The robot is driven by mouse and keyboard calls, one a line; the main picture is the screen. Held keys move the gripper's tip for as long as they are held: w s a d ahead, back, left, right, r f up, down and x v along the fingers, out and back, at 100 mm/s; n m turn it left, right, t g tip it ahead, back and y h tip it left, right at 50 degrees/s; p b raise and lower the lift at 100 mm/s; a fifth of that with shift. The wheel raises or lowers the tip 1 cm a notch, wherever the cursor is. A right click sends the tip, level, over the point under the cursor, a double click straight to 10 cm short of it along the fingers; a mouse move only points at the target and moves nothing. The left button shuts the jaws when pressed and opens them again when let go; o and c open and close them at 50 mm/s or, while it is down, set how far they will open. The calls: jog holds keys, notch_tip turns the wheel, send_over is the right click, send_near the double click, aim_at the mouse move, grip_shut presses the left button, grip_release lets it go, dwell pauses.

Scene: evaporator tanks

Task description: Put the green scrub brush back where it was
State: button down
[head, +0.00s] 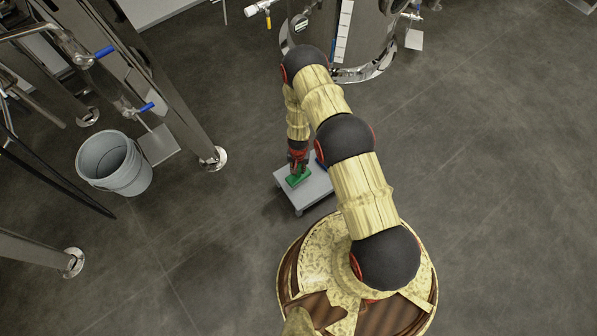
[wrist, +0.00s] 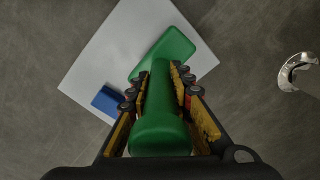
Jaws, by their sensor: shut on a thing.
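The green scrub brush (head: 297,179) is at the end of my arm, over a small grey-white low table (head: 313,193). In the wrist view the brush (wrist: 160,118) has its handle between my gripper's (wrist: 158,82) fingers, which are shut on it. The flat green head of the brush lies beyond the fingertips, over the pale table top (wrist: 105,58). I cannot tell whether the brush touches the table top. My gripper (head: 298,160) points down above the table in the head view.
A blue object (wrist: 108,100) lies on the table beside the brush. A grey bucket (head: 114,165) stands on the floor at left. Steel tank legs (head: 190,125) and a steel tank (head: 345,35) stand around. The floor at right is clear.

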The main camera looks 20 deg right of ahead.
aim_at(299, 172)
jog(key=shift+f+b, duration=0.35)
jog(key=shift+f, duration=1.1)
jog(key=c, duration=1.6)
grip_release()
